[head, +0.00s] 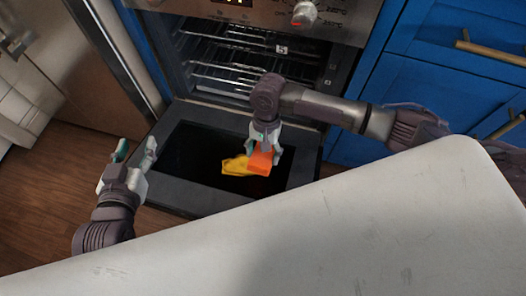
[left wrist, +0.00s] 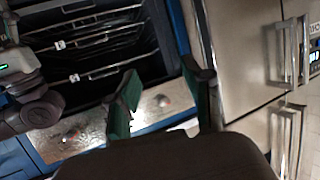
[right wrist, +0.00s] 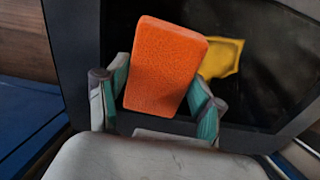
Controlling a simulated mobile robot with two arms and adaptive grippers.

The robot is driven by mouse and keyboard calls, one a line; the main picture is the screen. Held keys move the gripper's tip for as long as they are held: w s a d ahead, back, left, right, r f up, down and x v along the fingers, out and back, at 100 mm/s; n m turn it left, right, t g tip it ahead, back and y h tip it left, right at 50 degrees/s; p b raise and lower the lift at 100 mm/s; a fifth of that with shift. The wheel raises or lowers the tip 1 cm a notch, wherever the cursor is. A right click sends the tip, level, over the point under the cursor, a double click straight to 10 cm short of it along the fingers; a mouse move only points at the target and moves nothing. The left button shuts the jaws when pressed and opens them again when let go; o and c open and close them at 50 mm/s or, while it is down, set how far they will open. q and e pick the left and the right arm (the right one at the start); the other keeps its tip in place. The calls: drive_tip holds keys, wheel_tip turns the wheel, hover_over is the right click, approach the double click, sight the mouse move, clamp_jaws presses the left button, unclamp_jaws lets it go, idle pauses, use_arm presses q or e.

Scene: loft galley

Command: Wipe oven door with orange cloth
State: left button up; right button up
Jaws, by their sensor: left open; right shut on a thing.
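The oven door (head: 172,188) is folded down open, with a dark glass panel inside a grey frame. My right gripper (head: 265,151) is over the glass, shut on an orange block (head: 261,162). In the right wrist view the orange block (right wrist: 165,65) looks like a thick, porous sponge rather than a cloth, held between both fingers. A crumpled yellow cloth (head: 235,165) lies on the glass beside it; it also shows in the right wrist view (right wrist: 222,58). Whether the block touches the door is unclear. My left gripper (head: 135,158) is open and empty near the door's left side.
The oven cavity with wire racks (head: 235,75) is open behind the door. Blue cabinets (head: 445,75) with brass handles stand at the right. A steel fridge (left wrist: 235,50) stands on the other side. Wooden floor (head: 60,195) is clear at the left.

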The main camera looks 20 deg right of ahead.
drive_tip(key=shift+b+x, duration=0.85)
drive_tip(key=shift+b, duration=0.4)
use_arm(q)
wheel_tip(320, 180, up, 12)
drive_tip(key=d+t+h, duration=0.2)
drive_tip(key=t, duration=0.6)
drive_tip(key=shift+w+h, duration=0.25)
drive_tip(key=shift+h, duration=0.15)
use_arm(e)
drive_tip(key=shift+f, duration=0.15)
use_arm(q)
drive_tip(key=shift+w+a+f, duration=0.1)
drive_tip(key=shift+w+f, duration=0.1)
drive_tip(key=shift+f, duration=0.25)
use_arm(e)
drive_tip(key=shift+x, duration=0.95)
use_arm(q)
drive_tip(key=shift+g+y, duration=0.3)
use_arm(e)
drive_tip(key=shift+a, duration=0.15)
